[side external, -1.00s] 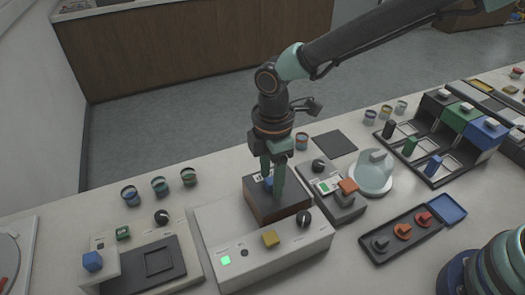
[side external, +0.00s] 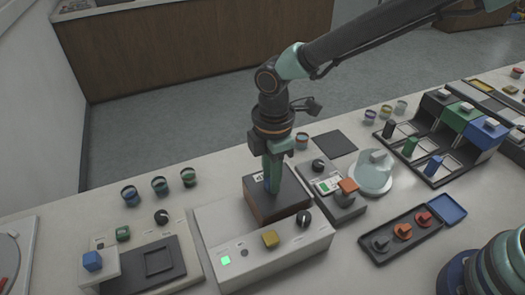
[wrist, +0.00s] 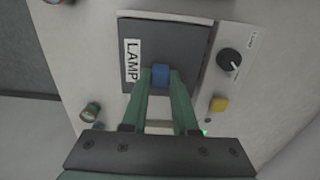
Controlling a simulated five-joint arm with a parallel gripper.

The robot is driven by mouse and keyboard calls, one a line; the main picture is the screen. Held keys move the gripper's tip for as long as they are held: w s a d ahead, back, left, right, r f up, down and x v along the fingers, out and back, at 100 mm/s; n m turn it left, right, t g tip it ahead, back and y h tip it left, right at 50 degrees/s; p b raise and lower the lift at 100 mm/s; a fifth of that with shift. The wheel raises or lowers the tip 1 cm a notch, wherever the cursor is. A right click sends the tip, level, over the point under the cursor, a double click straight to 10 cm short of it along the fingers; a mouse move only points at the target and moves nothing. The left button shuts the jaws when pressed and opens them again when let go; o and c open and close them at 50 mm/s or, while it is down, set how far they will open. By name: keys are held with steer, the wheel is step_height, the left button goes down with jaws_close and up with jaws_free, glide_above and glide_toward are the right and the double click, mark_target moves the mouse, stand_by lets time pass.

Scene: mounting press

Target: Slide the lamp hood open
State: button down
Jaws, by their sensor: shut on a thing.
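The lamp hood (side external: 284,205) is a dark block with brown sides on top of a white box (side external: 265,243). In the wrist view the hood (wrist: 188,40) shows a white LAMP label (wrist: 133,60) and a small blue handle (wrist: 160,75). My gripper (wrist: 161,82) is shut on the blue handle, with one green finger on each side of it. In the side view my gripper (side external: 272,187) points down onto the hood and its fingers mostly hide the handle.
The white box carries a black knob (side external: 303,219), a yellow button (side external: 270,239) and a lit green lamp (side external: 226,260). Several small jars (side external: 160,186) stand behind on the left.

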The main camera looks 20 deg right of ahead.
steer(key=shift+r, duration=0.1)
stand_by(0.6)
steer(key=a, duration=1.1)
steer(key=shift+a, duration=0.35)
steer(key=c, duration=0.7)
jaws_free()
steer(key=shift+d, duration=0.1)
step_height(320, 180, up, 12)
steer(key=shift+r, duration=0.1)
